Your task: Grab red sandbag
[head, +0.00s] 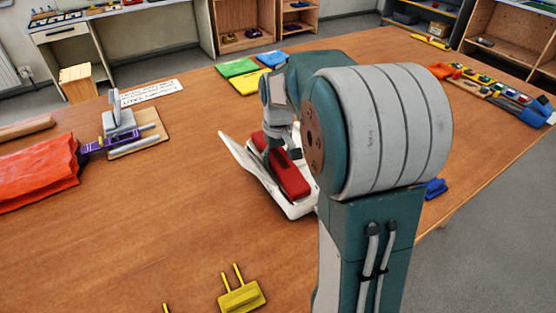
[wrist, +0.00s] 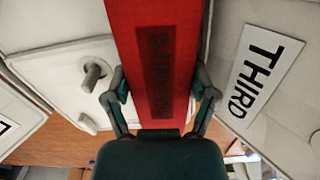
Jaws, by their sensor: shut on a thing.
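The red sandbag (head: 292,178) is a long red block in the head view, in or just above an open white case (head: 300,207) on the wooden table. In the wrist view the red sandbag (wrist: 155,20) runs up the middle, with a dark printed patch on it. My gripper (wrist: 160,92) has one finger on each side of the bag and is shut on it. In the head view my gripper (head: 283,145) reaches down onto the bag from above. My arm hides part of the case's right side. I cannot tell whether the bag is lifted.
A white label reading "THIRD" (wrist: 264,75) and a round peg (wrist: 95,74) flank the bag. Green (head: 237,67) and blue (head: 272,58) flat pieces lie behind my arm. An orange bag (head: 38,172) lies at left, a yellow two-pronged piece (head: 242,297) in front.

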